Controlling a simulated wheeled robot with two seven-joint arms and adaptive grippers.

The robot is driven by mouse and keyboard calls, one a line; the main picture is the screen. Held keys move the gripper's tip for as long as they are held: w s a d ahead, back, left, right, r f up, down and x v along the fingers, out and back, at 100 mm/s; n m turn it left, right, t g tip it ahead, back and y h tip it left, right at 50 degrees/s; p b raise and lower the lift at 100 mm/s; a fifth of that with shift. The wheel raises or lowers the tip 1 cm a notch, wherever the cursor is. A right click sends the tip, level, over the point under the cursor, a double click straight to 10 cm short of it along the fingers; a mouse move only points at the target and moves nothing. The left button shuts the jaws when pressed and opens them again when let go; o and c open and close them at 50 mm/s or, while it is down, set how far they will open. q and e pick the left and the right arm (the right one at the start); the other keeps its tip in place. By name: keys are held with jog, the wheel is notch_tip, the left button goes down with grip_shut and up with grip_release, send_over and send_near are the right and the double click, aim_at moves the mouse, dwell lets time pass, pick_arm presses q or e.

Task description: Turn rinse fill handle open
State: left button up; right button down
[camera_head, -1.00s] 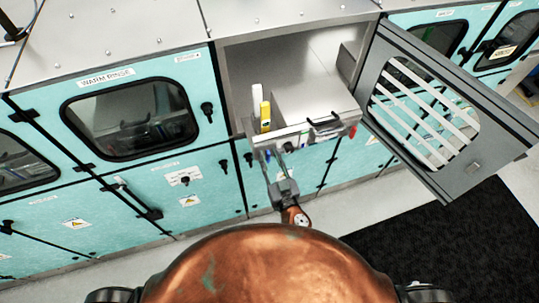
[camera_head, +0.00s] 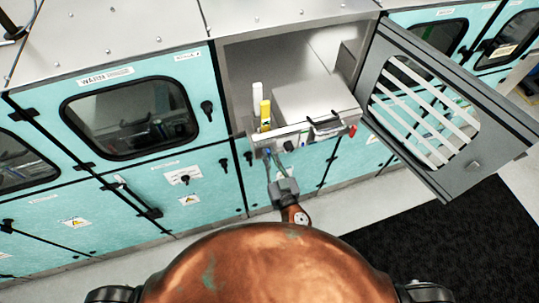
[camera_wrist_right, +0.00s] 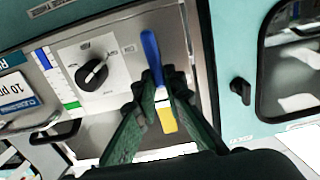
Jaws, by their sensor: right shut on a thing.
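A blue handle (camera_wrist_right: 151,50) shows on a light panel (camera_wrist_right: 115,35) in the right wrist view. My right gripper (camera_wrist_right: 163,83) is shut on the handle, with one green finger on each side of it. A yellow piece (camera_wrist_right: 167,120) shows between the fingers; I cannot tell whether it belongs to the handle. In the head view my right gripper (camera_head: 273,158) is at the front of the metal shelf (camera_head: 300,135), below the open bay. The handle is too small there to judge its angle. My left gripper is not in view.
A black rotary knob (camera_wrist_right: 93,72) sits beside the handle. The slatted door (camera_head: 425,110) hangs open at right. The floor around the dark mat (camera_head: 450,240) is clear.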

aim_at(259, 151)
jog(key=n, duration=0.2)
jog(key=a+n+b, duration=0.1)
jog(key=n, duration=0.1)
jog(key=shift+s+f+n, duration=0.15)
jog(key=shift+s+n, duration=0.05)
jog(key=shift+n, duration=0.2)
jog(key=n, duration=0.4)
jog(key=shift+s+a+f+n+b, duration=0.1)
jog(key=shift+a+f+n+b, duration=0.2)
jog(key=shift+a+b, duration=0.1)
jog(key=n, duration=0.4)
jog(key=shift+s+a+f+n, duration=0.1)
jog(key=shift+a+f+n, duration=0.2)
jog(key=shift+f, duration=0.1)
jog(key=shift+f+n, duration=0.25)
jog(key=shift+n, duration=0.75)
jog(key=shift+f+n, duration=0.2)
jog(key=shift+n, duration=0.8)
jog(key=c, duration=2)
grip_release()
jog(key=shift+s, duration=0.1)
